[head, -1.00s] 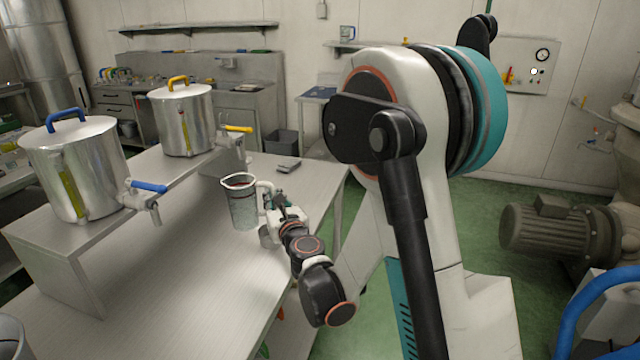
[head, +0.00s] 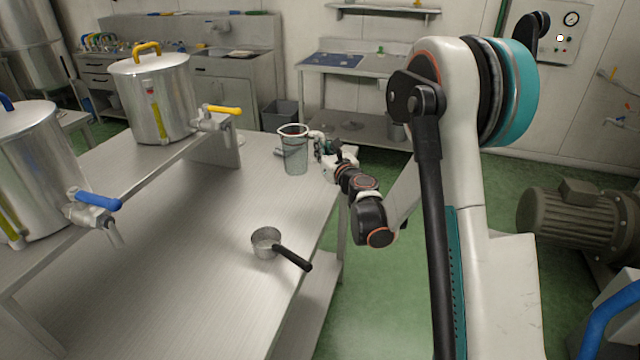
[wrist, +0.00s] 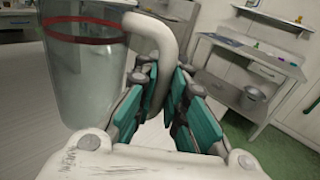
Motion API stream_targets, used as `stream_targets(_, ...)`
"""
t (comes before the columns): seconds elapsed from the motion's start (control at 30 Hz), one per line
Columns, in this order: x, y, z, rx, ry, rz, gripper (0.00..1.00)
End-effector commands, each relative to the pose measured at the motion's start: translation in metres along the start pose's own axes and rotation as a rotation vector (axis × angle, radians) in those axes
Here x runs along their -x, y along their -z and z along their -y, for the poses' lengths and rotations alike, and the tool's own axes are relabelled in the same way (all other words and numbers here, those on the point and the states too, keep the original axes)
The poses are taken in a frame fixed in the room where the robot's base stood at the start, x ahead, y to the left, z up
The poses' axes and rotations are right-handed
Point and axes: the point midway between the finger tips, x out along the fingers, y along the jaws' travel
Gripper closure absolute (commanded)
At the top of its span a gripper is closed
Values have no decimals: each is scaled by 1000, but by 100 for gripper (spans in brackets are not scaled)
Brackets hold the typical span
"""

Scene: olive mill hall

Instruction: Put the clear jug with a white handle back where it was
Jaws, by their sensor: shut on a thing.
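The clear jug (head: 295,153) is upright at the far right end of the steel table (head: 190,215). I cannot tell whether its base touches the table top.
A small saucepan (head: 265,244) with a black handle stands on the table front. A raised shelf at left holds a yellow-handled pot (head: 155,100) and a blue-tapped pot (head: 40,175); their taps stick out. The table's middle is clear. A grey bin (head: 280,115) is behind.

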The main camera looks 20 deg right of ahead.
Motion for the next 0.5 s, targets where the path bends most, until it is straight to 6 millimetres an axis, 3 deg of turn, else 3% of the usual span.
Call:
stream_targets(0.03,0,17,0,0,0,0,100)
stream_targets(0.2,0,48,0,0,0,0,100)
stream_targets(0.5,0,68,0,0,0,0,100)
